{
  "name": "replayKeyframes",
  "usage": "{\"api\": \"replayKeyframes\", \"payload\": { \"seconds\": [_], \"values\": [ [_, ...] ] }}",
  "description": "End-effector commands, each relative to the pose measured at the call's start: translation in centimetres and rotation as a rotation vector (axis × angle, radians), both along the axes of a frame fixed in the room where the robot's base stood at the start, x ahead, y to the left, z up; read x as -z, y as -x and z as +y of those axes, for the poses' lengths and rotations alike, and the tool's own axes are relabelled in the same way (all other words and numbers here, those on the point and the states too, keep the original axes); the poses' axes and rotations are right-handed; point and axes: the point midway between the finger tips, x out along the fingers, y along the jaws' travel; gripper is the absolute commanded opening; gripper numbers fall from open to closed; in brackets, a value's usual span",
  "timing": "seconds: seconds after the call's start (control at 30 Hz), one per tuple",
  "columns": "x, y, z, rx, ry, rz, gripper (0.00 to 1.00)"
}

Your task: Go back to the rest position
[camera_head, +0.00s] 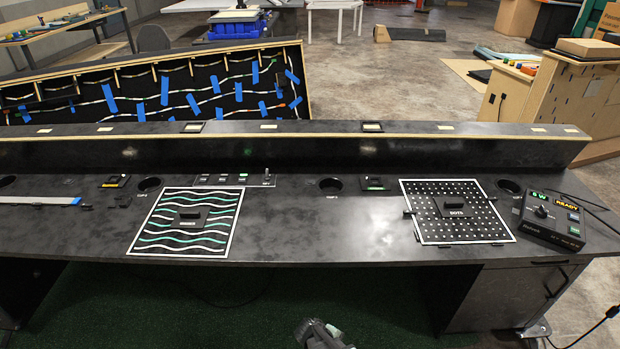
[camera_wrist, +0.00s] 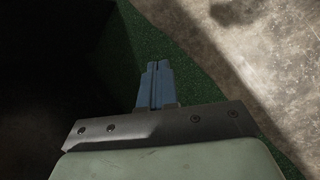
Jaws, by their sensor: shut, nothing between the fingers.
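My gripper (camera_wrist: 157,66) is shut and empty in the wrist view, its two blue-grey fingers side by side. It hangs over green carpet (camera_wrist: 190,85) with a grey floor to the right. In the head view part of my arm (camera_head: 322,335) shows at the bottom edge, in front of the console and below its top; the fingers cannot be made out there. The dark console desk (camera_head: 300,220) stands beyond it. A panel with wavy lines (camera_head: 189,236) lies on the left of the desk, and a dotted panel (camera_head: 458,225) on the right.
A control box (camera_head: 553,219) with lit displays sits at the desk's right end. A grey and blue strip (camera_head: 40,201) lies at the left. A cabinet (camera_head: 505,297) is under the right side. The green carpet (camera_head: 220,310) before the desk looks clear.

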Motion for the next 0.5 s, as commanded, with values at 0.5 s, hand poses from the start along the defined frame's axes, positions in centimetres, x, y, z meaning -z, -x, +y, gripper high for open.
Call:
{"api": "replayKeyframes", "payload": {
  "seconds": [0.5],
  "values": [
    [1.4,19.0,-7.5,0.765,-0.234,0.304,0.00]
  ]
}}
